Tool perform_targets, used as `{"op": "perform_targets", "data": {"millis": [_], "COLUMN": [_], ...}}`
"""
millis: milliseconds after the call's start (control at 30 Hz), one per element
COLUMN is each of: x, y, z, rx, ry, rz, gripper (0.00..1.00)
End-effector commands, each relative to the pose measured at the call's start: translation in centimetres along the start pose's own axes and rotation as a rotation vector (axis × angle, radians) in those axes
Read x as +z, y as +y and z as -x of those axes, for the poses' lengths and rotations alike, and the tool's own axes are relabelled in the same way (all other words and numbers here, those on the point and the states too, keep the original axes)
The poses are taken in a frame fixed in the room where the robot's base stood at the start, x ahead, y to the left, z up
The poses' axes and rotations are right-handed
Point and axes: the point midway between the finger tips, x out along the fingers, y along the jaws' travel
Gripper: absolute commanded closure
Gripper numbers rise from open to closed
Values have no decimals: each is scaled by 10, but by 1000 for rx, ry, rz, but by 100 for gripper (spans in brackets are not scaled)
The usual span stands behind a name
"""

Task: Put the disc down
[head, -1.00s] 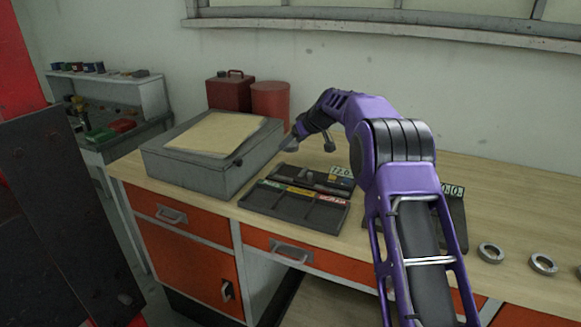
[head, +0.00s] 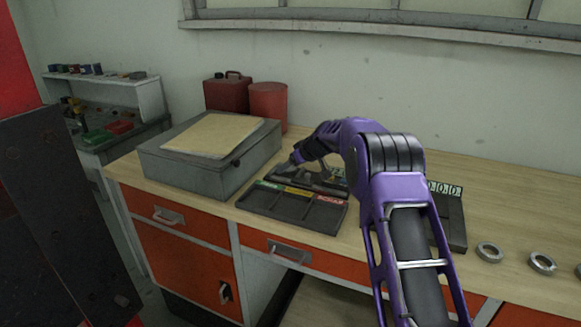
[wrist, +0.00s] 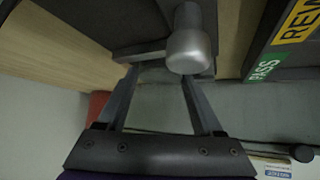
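My gripper (head: 289,168) is low over the bench, behind the dark sorting tray (head: 290,208) and beside the grey box. In the wrist view its two fingers (wrist: 160,76) stand apart, with their tips by a dark fixture (wrist: 140,52) that has a rounded silver post (wrist: 190,48). I cannot make out a disc between the fingertips; a pale patch there could be its edge or the background. The tray has red, yellow and green labels; the wrist view shows the yellow label (wrist: 297,22) and the green PASS label (wrist: 266,67).
A grey box (head: 205,170) with a tan top stands left of the gripper. A red can (head: 228,93) and a red cylinder (head: 268,100) stand behind it. Metal rings (head: 490,252) lie on the bench at right.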

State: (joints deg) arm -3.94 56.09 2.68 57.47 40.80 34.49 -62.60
Motion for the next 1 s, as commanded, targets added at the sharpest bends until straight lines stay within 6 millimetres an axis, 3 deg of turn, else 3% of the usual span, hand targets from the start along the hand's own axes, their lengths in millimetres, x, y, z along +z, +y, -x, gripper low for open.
{"op": "perform_targets", "data": {"millis": [33, 133, 567, 1000], "x": [-1, -1, -3, -3], "y": [0, 0, 1, 1], "z": [1, 1, 6, 87], "rx": [0, 0, 2, 3], "ry": [0, 0, 1, 2], "rz": [0, 0, 0, 0], "gripper": [21, 4, 4, 4]}}
